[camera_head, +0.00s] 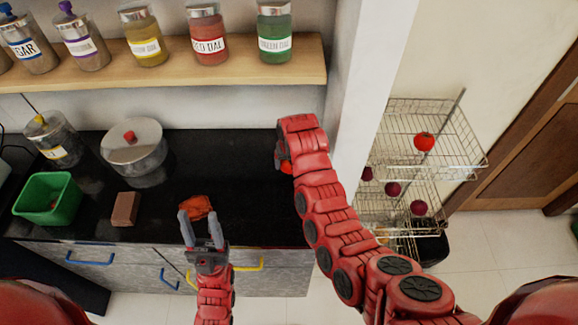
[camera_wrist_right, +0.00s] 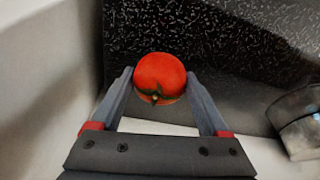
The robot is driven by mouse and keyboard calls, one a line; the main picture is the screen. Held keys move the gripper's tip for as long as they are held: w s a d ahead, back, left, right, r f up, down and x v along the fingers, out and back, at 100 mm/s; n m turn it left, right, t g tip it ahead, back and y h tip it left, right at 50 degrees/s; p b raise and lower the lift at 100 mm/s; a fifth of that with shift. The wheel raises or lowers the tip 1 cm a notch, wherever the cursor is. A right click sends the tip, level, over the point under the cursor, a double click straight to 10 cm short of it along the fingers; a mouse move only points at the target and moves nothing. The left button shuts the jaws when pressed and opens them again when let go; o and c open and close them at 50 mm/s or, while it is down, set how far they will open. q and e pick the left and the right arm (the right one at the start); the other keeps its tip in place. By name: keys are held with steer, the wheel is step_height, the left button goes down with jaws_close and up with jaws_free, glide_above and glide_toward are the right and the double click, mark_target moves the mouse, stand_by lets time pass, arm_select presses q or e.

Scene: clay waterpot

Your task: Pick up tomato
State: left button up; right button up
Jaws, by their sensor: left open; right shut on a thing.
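A red tomato (camera_wrist_right: 160,76) with a green stem sits between the two fingers of my right gripper (camera_wrist_right: 160,90), which is shut on it. In the head view only a small red piece of this tomato (camera_head: 286,168) shows below my right wrist, at the right end of the black counter. Another tomato (camera_head: 424,142) rests in the upper basket of the wire rack at the right. My left gripper (camera_head: 202,222) is open and empty at the counter's front edge, fingers pointing forward.
An orange cloth-like item (camera_head: 196,208) lies just beyond my left gripper. A brown block (camera_head: 126,209), green bin (camera_head: 48,200) and steel pot (camera_head: 134,146) stand on the counter (camera_head: 235,190) to the left. A wire rack (camera_head: 400,178) holds purple onion-like items beyond the white wall edge (camera_head: 372,70).

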steer(key=s, duration=0.2)
steer(key=s+d+b, duration=0.1)
steer(key=s, duration=0.1)
steer(key=s+b, duration=0.1)
steer(key=s, duration=0.2)
steer(key=shift+d+r, duration=0.2)
steer(key=shift+r, duration=0.05)
steer(key=s+p, duration=0.1)
steer(key=s+r+p, duration=0.1)
steer(key=shift+d+p, duration=0.2)
steer(key=shift+p, duration=0.1)
steer(key=s, duration=0.2)
steer(key=s+p, duration=0.1)
steer(key=s, duration=0.1)
steer(key=shift+s+d+r+p, duration=0.1)
steer(key=shift+d+p, duration=0.2)
steer(key=shift+d, duration=0.1)
steer(key=shift+s+d, duration=0.2)
steer(key=shift+s, duration=0.45)
